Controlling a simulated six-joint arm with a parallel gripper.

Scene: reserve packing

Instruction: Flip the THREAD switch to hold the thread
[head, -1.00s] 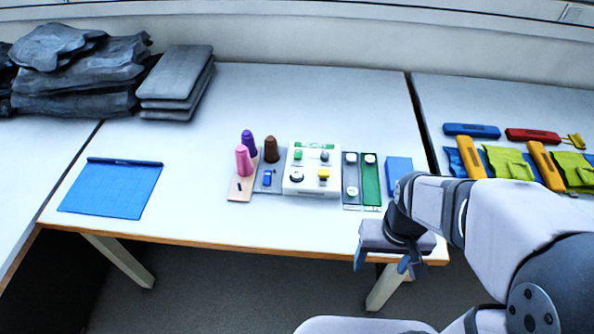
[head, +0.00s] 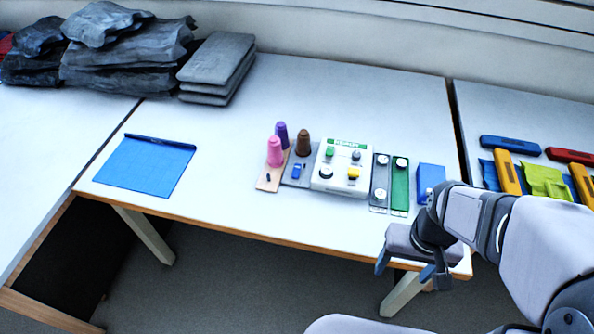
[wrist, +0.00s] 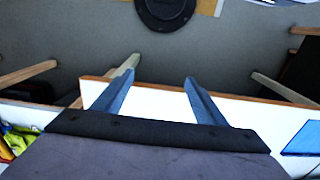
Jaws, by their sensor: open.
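A pink thread cone (head: 275,152) stands on a small wooden plate (head: 264,186) that carries a small dark lever. A purple cone (head: 281,134) stands just behind it. A brown cone (head: 303,143) stands on a grey plate (head: 306,178) with a blue switch (head: 296,172). No THREAD label is readable, so I cannot tell which switch bears it. My gripper (head: 404,270) is open and empty at the table's front edge, to the right of and nearer than the switches. In the wrist view the two fingers (wrist: 160,72) are apart with nothing between them.
A white control box (head: 330,187) with knobs and buttons stands right of the grey plate. Beside it are a grey strip (head: 379,191), a green strip (head: 400,176) and a blue block (head: 430,177). A blue mat (head: 147,167) lies left. The table's front middle is clear.

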